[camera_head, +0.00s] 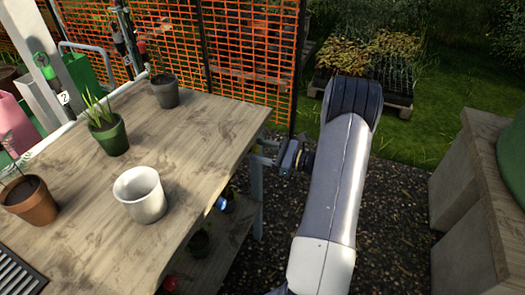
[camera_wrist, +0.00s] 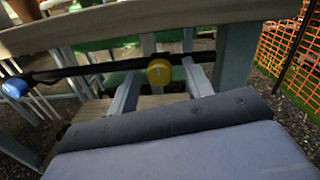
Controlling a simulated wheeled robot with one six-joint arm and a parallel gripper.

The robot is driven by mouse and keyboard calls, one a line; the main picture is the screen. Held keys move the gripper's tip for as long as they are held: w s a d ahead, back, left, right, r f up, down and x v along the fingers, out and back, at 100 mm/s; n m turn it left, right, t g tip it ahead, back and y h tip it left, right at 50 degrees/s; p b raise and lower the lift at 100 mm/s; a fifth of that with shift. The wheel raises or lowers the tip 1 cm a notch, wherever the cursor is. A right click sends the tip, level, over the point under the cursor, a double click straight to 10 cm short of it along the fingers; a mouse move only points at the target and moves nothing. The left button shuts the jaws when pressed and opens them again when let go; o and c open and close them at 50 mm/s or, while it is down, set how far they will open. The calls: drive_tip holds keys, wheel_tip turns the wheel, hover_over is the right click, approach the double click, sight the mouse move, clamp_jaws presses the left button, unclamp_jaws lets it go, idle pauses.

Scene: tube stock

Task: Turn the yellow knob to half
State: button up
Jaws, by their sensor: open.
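In the wrist view the yellow knob (camera_wrist: 159,72) sits on a dark horizontal pipe (camera_wrist: 95,69) below the edge of a wooden tabletop. My gripper (camera_wrist: 160,69) is open, with one pale finger on each side of the knob. The knob shows between the fingertips; I cannot tell whether they reach around it or stop short, and I see no clear contact. In the head view my gripper (camera_head: 266,152) is at the table's right edge, small and partly hidden. The yellow knob is hidden there.
A blue knob (camera_wrist: 14,88) is on the left in the wrist view. The table (camera_head: 200,130) bears several pots, including a white pot (camera_head: 140,195). Orange netting (camera_head: 250,50) stands behind. A stone block (camera_head: 470,210) is on the right, with gravel between.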

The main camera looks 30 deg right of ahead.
drive_tip(key=c, duration=1)
drive_tip(key=shift+m+p, duration=0.3)
drive_tip(key=shift+m, duration=0.1)
drive_tip(key=m+p, duration=0.1)
drive_tip(key=m, duration=0.1)
drive_tip(key=shift+r+m+p, duration=0.15)
drive_tip(key=shift+m+p, duration=0.25)
drive_tip(key=m+p, duration=0.3)
drive_tip(key=m, duration=0.2)
drive_tip(key=shift+m, duration=0.3)
drive_tip(key=m+p, duration=0.2)
drive_tip(key=m, duration=0.2)
drive_tip(key=shift+m+t, duration=0.4)
drive_tip(key=shift+f+m+p, duration=0.2)
drive_tip(key=shift+m+p, duration=0.45)
drive_tip(key=shift+m, duration=1.45)
